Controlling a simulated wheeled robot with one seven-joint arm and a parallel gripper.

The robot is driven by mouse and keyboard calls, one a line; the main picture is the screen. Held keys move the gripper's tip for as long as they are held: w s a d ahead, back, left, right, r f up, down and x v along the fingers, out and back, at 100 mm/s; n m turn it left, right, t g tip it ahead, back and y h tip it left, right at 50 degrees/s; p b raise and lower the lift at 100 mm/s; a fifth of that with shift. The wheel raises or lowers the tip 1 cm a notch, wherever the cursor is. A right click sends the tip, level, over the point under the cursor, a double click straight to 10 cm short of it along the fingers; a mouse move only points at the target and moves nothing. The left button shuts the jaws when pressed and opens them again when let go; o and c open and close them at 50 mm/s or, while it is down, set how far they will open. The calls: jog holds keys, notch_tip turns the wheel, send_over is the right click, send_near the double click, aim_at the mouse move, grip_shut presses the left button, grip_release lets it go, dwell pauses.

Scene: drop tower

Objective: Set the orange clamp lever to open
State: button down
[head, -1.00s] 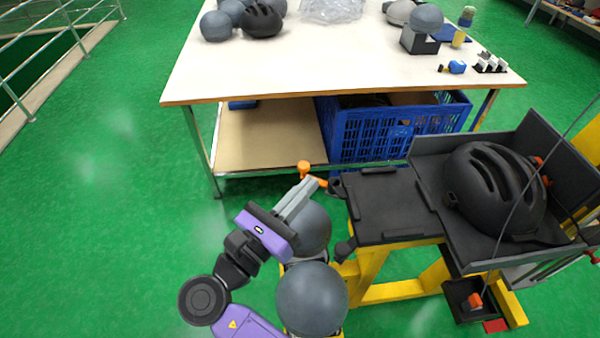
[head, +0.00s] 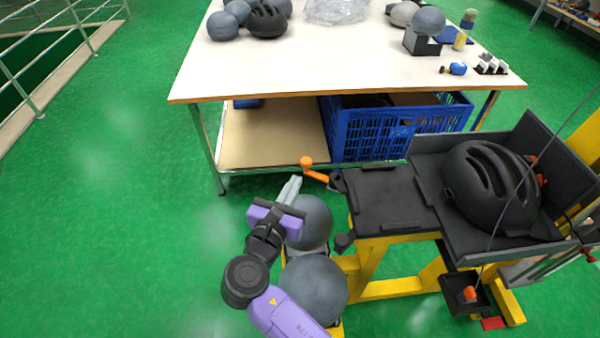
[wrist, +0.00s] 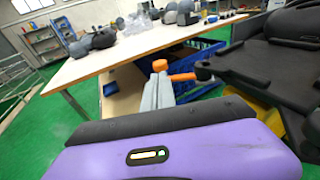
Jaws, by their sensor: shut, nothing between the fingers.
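In the wrist view the lever (wrist: 183,77) runs right from the knob to a dark pivot, and my gripper's fingertips (wrist: 158,82) overlap the view just below the knob. I cannot tell whether the fingers touch the knob.
A black helmet (head: 488,188) sits in the tray right of the platform. Grey headforms (head: 313,285) stand below my gripper. The white-topped table (head: 330,65) with a blue crate (head: 385,130) beneath is behind. Green floor (head: 120,220) is free at left.

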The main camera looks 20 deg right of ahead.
aim_at(302, 163)
jog(key=shift+x, duration=2.3)
jog(key=w+m+g+h, duration=0.1)
jog(key=w+m+g+h+b, duration=0.1)
jog(key=shift+d+f+m+g, duration=0.15)
jog(key=shift+d+m+g, duration=0.15)
jog(key=shift+d+g, duration=0.1)
jog(key=shift+w+d+r+m+g+h, duration=0.25)
jog(key=shift+w+d+m+g+h, duration=0.05)
jog(key=shift+d+g+h, duration=0.15)
jog(key=shift+w+f+p, duration=0.1)
jog(key=shift+w+p, duration=0.1)
jog(key=shift+p, duration=0.2)
jog(key=shift+d, duration=0.1)
